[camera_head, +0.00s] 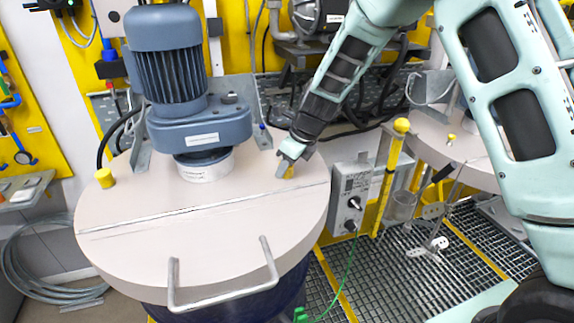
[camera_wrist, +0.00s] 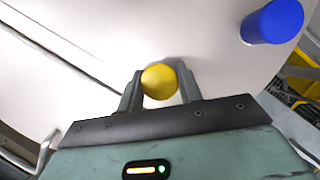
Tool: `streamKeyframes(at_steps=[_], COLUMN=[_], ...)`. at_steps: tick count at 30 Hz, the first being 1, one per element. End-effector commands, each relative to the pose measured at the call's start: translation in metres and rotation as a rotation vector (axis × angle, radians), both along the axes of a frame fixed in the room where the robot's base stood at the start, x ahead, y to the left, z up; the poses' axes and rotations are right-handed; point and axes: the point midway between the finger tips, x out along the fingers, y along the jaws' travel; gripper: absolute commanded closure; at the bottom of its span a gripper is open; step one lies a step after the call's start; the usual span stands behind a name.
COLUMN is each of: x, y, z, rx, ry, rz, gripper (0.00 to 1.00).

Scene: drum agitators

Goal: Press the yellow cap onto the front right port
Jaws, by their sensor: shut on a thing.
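My gripper (camera_head: 285,171) is low over the right part of the pale drum lid (camera_head: 240,215), shut on a yellow cap (camera_head: 289,173). In the wrist view the round yellow cap (camera_wrist: 159,82) sits between the two grey fingers of my gripper (camera_wrist: 160,88), seen from its top. The cap is at or just above the lid surface; I cannot tell whether it touches. No open port shows in either view, and the spot under the cap is hidden. Another yellow cap (camera_head: 105,178) stands at the lid's left edge.
A large blue-grey motor (camera_head: 170,70) stands on the lid's back half. A blue cylinder (camera_wrist: 272,22) stands on the lid near my gripper. A bent metal handle (camera_head: 224,293) rises at the front. A grey switch box (camera_head: 350,195) and yellow post (camera_head: 389,180) stand right of the drum.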

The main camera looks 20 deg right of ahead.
Motion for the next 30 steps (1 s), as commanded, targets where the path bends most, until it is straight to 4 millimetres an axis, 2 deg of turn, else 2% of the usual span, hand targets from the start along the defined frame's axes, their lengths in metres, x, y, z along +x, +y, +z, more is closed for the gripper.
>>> streamKeyframes(at_steps=[8,9,11,30], x=[-0.0021,-0.0022,-0.0021,-0.0009], y=[-0.0003,-0.0004,-0.0003,-0.0002], z=[-0.0044,-0.0046,-0.0045,0.0029], rx=[-0.002,-0.002,-0.002,0.0], ry=[0.008,0.008,0.008,0.004], rz=[0.001,0.001,0.001,0.0], gripper=[0.86,0.53,0.39,0.4])
